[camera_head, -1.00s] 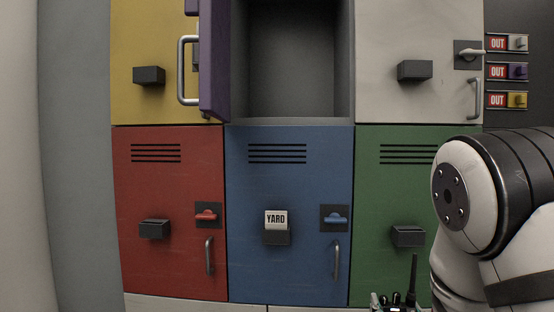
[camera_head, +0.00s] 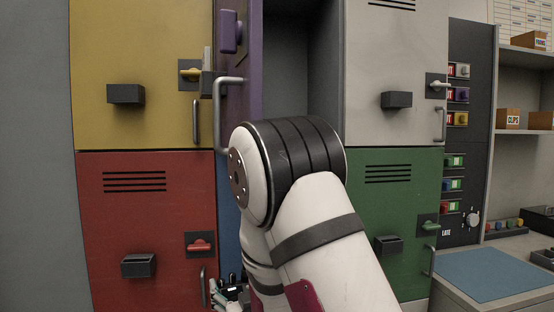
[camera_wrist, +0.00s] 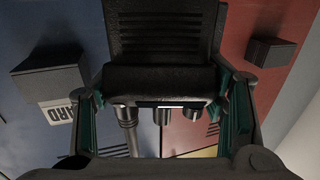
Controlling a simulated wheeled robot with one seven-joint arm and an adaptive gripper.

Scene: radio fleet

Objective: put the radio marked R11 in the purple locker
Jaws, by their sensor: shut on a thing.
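My gripper (camera_wrist: 162,112) is shut on a black radio (camera_wrist: 160,78), with a finger on each side of it. The radio's knobs and thick antenna show in the wrist view; no R11 marking can be read. In the head view, the gripper is low, partly hidden by my arm, in front of the blue locker. The purple locker's door (camera_head: 235,100) stands open, swung to the left, with a purple latch and metal handle. The purple locker's grey inside (camera_head: 290,75) looks empty where visible, above the blue locker; my arm covers its lower part.
Closed yellow (camera_head: 140,50), red (camera_head: 130,225), white (camera_head: 390,60) and green (camera_head: 385,200) lockers surround the opening. A tag board (camera_head: 465,130) and a counter with a blue mat (camera_head: 490,275) are at right.

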